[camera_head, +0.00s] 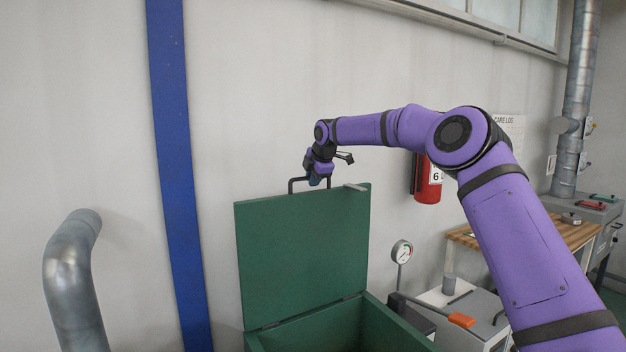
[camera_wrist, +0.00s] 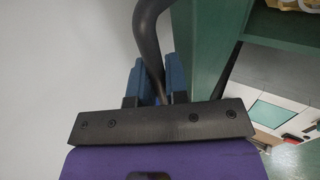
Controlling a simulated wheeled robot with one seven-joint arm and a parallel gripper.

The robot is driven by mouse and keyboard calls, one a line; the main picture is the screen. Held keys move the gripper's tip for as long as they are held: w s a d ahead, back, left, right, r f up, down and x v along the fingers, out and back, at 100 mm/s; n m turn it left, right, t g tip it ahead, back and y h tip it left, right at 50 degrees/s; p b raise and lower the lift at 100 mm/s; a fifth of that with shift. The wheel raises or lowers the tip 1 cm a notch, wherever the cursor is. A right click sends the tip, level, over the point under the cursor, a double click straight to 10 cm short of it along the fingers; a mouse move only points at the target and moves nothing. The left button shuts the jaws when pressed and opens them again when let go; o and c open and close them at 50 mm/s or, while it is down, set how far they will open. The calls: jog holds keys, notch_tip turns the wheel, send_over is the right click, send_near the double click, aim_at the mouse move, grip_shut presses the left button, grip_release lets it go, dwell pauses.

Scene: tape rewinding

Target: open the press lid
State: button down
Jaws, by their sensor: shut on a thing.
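The green press lid (camera_head: 305,262) stands raised, close to upright, hinged at the back of the green box (camera_head: 395,328) in the head view. A dark bar handle (camera_head: 292,184) sticks up from the lid's top edge. My gripper (camera_head: 317,182) is at the handle, above the lid's edge. In the wrist view the blue fingers of my gripper (camera_wrist: 157,82) are shut on the dark curved handle (camera_wrist: 146,32), one finger on each side. The green lid (camera_wrist: 203,45) runs just to the right of the fingers. Part of the handle is hidden by my gripper.
A pressure gauge (camera_head: 402,252) and a grey unit with an orange-gripped lever (camera_head: 461,319) stand right of the box. A red extinguisher (camera_head: 428,184) hangs on the wall behind my arm. A grey pipe (camera_head: 70,275) and blue post (camera_head: 176,160) stand left.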

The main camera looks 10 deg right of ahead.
jog(key=c, duration=1.1)
grip_release()
jog(key=shift+c, duration=0.2)
jog(key=v, duration=1)
jog(key=shift+s+r, duration=0.25)
jog(key=shift+r, duration=0.05)
